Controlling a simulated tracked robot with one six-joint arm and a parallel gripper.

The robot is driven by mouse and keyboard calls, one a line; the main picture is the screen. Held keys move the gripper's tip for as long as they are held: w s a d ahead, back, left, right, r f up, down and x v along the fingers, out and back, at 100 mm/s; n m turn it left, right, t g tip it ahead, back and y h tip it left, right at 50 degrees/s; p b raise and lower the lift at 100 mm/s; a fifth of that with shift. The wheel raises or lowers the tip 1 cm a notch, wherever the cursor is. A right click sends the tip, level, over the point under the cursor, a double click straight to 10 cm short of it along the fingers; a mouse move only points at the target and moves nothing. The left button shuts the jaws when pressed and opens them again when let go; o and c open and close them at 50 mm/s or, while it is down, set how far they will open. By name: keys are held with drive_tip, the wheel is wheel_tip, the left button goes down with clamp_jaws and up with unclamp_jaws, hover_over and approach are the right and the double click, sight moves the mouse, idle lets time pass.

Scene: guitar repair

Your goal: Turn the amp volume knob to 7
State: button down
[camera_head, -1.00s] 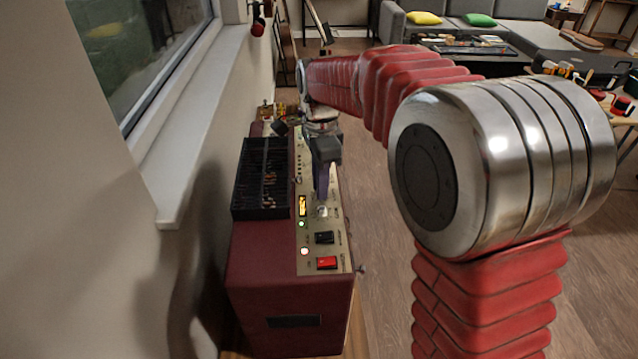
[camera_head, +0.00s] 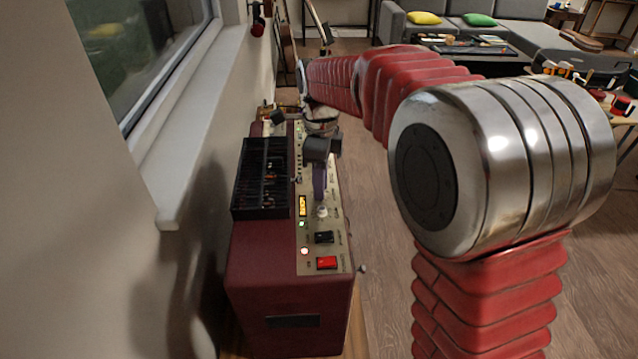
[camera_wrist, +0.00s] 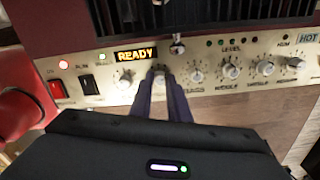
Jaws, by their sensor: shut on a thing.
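The amp (camera_head: 290,290) is a dark red box with a cream control panel along its top. A row of small silver knobs runs along the panel. My gripper (camera_wrist: 160,82) points down at the panel with its two dark fingers close together, shut on a knob (camera_wrist: 160,70). The fingers mostly cover this knob, so its pointer and label cannot be read. A free knob (camera_wrist: 123,81) is just left of the fingers and another (camera_wrist: 196,76) is just right. In the head view, the gripper's fingers (camera_head: 319,190) are above the panel, beyond the nearest knob (camera_head: 321,211).
An orange display (camera_wrist: 135,54) reads READY. A red switch (camera_wrist: 58,90) and a black switch (camera_wrist: 88,85) sit at the panel's left. A black divided tray (camera_head: 262,180) stands on the amp beside the panel. The wall and window sill (camera_head: 190,160) are close on the left.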

drive_tip(key=shift+w+r, duration=0.1)
drive_tip(key=c, duration=1.7)
unclamp_jaws()
drive_tip(key=shift+o, duration=0.2)
wheel_tip(320, 180, up, 14)
drive_tip(key=shift+f, duration=0.2)
